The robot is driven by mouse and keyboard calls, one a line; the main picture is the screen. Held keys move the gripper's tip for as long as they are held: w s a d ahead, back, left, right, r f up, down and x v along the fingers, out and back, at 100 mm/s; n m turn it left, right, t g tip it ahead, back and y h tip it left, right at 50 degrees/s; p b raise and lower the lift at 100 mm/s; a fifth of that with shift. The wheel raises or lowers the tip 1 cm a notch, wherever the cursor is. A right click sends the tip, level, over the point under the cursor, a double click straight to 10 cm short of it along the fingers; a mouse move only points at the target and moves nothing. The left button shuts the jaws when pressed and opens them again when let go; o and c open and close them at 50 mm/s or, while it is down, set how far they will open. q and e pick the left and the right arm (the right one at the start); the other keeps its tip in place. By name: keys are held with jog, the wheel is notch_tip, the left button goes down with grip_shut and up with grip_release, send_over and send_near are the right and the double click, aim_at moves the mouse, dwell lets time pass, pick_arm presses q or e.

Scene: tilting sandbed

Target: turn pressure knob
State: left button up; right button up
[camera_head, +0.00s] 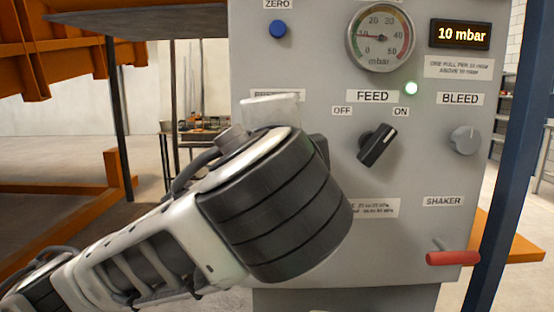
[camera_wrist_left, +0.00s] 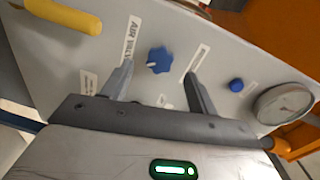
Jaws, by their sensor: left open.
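A blue lobed knob (camera_wrist_left: 158,60) shows in the left wrist view on the grey panel, with a white mark on it. My left gripper (camera_wrist_left: 159,69) is open, its two fingers on either side of the knob in that view. I cannot tell whether they touch it. In the head view my left arm covers the knob, the gripper and part of the pressure label (camera_head: 277,95). The round gauge (camera_head: 380,37) has its needle near 10, and the display (camera_head: 461,35) reads 10 mbar. My right gripper is not in view.
A yellow handle (camera_wrist_left: 65,15) shows in the wrist view.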

pick_arm(q)
jog(key=s+p, duration=0.8)
jog(key=s, duration=0.3)
jog(key=shift+s+r, duration=0.25)
jog(key=shift+r, duration=0.2)
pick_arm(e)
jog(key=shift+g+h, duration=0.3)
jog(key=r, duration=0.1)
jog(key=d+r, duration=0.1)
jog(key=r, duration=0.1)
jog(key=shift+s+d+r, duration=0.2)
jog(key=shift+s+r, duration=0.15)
